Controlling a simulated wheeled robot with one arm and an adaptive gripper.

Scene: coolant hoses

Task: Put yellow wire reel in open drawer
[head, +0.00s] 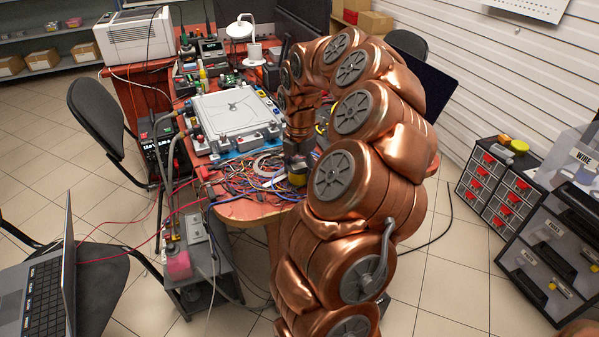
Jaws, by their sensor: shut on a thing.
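My gripper (297,168) is at the near edge of the cluttered table, pointing down. It is shut on a small yellow thing, which looks like the yellow wire reel (297,180); little of it shows between the dark fingers. It is low over the tangle of wires, and I cannot tell whether it touches them. At the right edge, a clear drawer labelled WIRE (583,156) appears pulled out at the top of a dark drawer cabinet (510,268). Its inside is mostly out of view.
Colored wires (240,178) cover the table's near end, beside a white case (236,112). A small cabinet with red-marked drawers (495,185) stands left of the dark cabinet, with a yellow item (519,146) on top. Open tiled floor (450,275) lies between my arm and the cabinets.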

